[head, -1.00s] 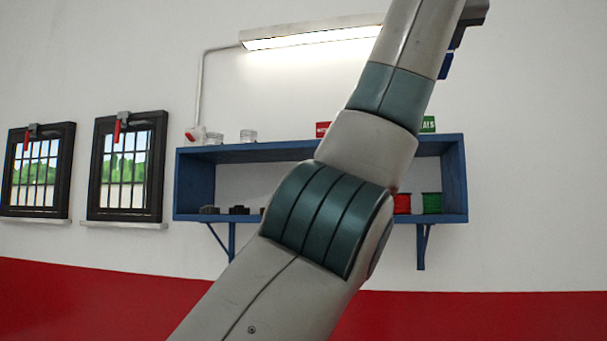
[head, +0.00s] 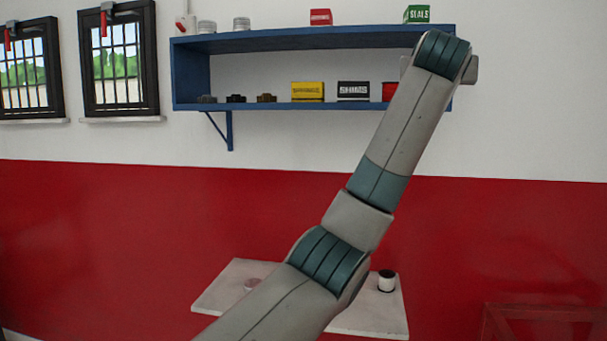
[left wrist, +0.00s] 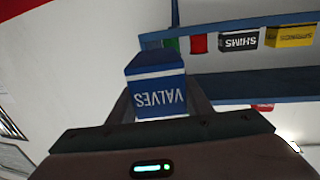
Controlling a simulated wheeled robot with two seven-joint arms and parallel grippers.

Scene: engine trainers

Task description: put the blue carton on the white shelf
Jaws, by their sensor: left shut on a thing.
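The blue carton (left wrist: 160,92), with a white band and the word VALVES, shows upside down in the left wrist view. My left gripper (left wrist: 160,104) is shut on it, one finger on each side. In the head view my left arm rises from the bottom to the right end of the blue wall shelf; its hand and the carton are hidden behind the arm there. A white shelf (head: 222,290) sits low against the red part of the wall, partly covered by my arm. My right gripper is not in view.
The blue wall shelf (head: 300,40) holds a yellow box (head: 307,91), a black box (head: 353,90) and other small goods. A red frame (head: 540,315) is at the lower right.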

